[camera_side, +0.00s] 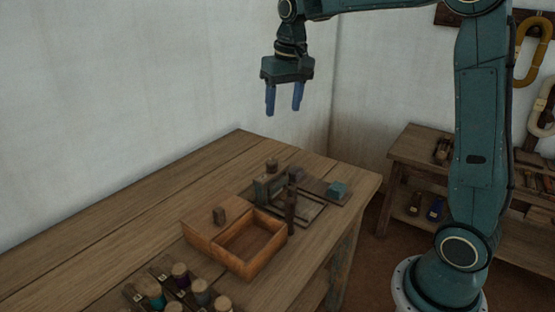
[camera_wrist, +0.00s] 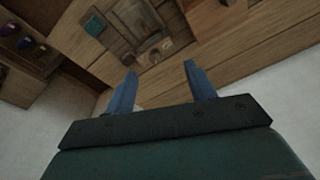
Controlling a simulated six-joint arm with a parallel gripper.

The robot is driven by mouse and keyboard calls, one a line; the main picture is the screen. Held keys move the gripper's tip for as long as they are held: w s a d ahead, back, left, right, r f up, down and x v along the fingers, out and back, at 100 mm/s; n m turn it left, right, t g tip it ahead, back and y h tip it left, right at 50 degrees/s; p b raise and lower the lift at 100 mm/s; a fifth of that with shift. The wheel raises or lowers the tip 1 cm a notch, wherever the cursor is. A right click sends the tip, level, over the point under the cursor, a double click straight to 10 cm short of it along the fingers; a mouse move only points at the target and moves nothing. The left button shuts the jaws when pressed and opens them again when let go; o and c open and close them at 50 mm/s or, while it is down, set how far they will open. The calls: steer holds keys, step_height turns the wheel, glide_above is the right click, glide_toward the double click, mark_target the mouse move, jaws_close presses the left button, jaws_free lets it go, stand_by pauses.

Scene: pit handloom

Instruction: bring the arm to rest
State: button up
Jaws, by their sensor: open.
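My gripper (camera_side: 284,102) hangs in the air high above the wooden table (camera_side: 120,215), with its blue fingers pointing down. The fingers are apart with nothing between them. In the wrist view my gripper (camera_wrist: 160,82) also shows two separate blue fingers and an empty gap. The table top and the things on it lie well below the fingertips, and nothing touches them.
An open wooden box (camera_side: 217,251) stands on the table, beside a small wooden frame (camera_side: 268,190) and a teal block (camera_side: 337,189). Several spools (camera_side: 200,292) stand at the front. A shelf bench (camera_side: 415,150) is at the right. The air around my gripper is clear.

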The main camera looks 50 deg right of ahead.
steer(key=s+a+f+n+t, duration=0.1)
steer(key=s+a, duration=0.1)
steer(key=s, duration=0.6)
steer(key=s+a+n+t, duration=0.1)
steer(key=s+a+n, duration=0.1)
steer(key=s, duration=0.6)
steer(key=s+a+f+n+t, duration=0.1)
steer(key=s+a, duration=0.3)
steer(key=s, duration=0.4)
steer(key=shift+s+a+f+t, duration=0.25)
steer(key=shift+f+t, duration=0.1)
steer(key=shift+t, duration=0.15)
steer(key=shift+w+r, duration=0.1)
steer(key=shift+w, duration=0.05)
